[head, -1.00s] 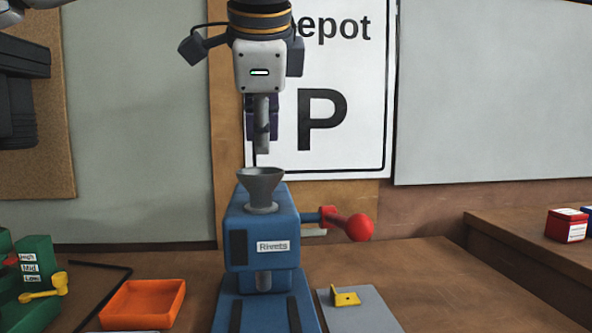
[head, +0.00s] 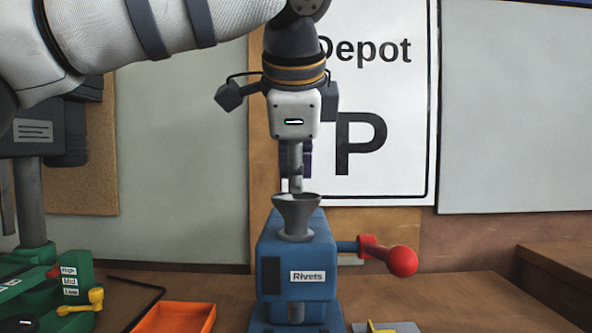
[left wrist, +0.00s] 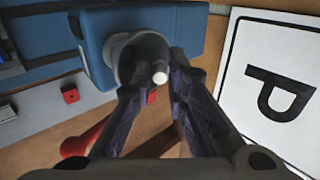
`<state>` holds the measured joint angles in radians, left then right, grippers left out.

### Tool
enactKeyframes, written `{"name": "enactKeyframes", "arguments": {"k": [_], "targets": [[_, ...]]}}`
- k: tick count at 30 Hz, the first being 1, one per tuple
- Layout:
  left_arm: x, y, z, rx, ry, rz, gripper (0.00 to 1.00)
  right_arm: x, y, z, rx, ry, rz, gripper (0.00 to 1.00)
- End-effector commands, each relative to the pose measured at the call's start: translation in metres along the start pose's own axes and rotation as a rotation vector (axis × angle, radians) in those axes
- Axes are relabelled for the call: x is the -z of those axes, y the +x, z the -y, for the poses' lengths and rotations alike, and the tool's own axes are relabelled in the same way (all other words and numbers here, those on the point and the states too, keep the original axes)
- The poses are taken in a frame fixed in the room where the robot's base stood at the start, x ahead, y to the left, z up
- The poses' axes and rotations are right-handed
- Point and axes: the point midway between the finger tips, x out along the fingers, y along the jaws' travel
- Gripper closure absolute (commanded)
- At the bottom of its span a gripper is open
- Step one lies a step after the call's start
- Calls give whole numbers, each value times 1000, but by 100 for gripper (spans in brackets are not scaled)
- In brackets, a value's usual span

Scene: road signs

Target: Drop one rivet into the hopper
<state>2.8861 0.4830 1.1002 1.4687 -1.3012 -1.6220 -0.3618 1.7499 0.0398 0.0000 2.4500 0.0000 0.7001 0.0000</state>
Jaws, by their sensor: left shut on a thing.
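The grey funnel-shaped hopper (head: 297,218) stands on top of the blue press labelled "Rivets" (head: 270,245). My left gripper (head: 297,186) points down right over it, its fingertips at about the rim's height. In the left wrist view my left gripper (left wrist: 160,86) is shut on a small rivet, whose pale round end (left wrist: 160,78) shows between the fingertips. That end lies over the mouth of the hopper (left wrist: 122,55), near its side. In the head view the rivet is too small to make out. My right gripper is in neither view.
A red-knobbed lever (head: 402,262) sticks out to the right of the press. An orange tray (head: 175,318) lies to the left, beside a green machine (head: 30,285) with a yellow lever. A "Depot P" sign (head: 395,185) stands behind.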

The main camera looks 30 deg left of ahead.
Motion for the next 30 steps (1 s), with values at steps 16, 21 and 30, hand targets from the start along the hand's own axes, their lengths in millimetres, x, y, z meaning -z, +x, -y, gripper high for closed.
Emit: {"name": "enactKeyframes", "arguments": {"k": [16, 21, 30], "targets": [[0, -6, 1, 2, -1, 0, 63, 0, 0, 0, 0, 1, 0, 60], [1, -45, 1, 4, -1, -2, 63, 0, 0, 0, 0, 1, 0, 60], [1, -111, 0, 1, 0, 0, 63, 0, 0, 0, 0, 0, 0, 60]]}}
